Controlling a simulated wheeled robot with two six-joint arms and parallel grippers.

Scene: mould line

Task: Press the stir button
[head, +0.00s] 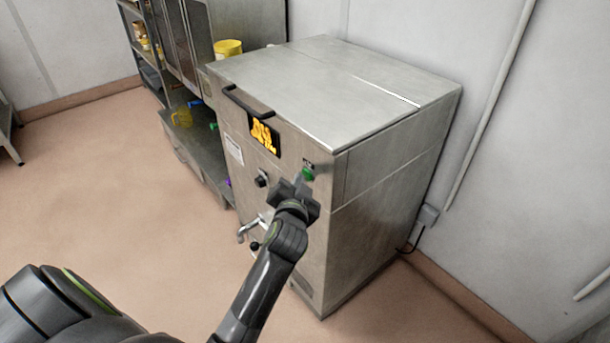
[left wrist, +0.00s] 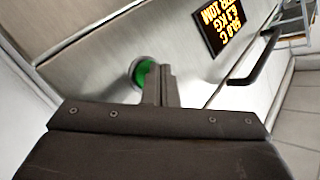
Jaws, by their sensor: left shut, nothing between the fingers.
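The green stir button (head: 307,174) sits on the front panel of a steel machine (head: 320,100), near its right front edge. It also shows in the left wrist view as a green round button (left wrist: 142,72). My left gripper (head: 301,181) is shut and empty, with its fingertips right at the button. In the left wrist view the closed fingers (left wrist: 160,76) partly cover the button's right side. I cannot tell whether they touch it. My right gripper is not in view.
The machine front has a lit orange display (head: 264,137), a black handle (head: 246,103), a dark knob (head: 261,180) and a tap (head: 249,231). The floor in front is clear.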

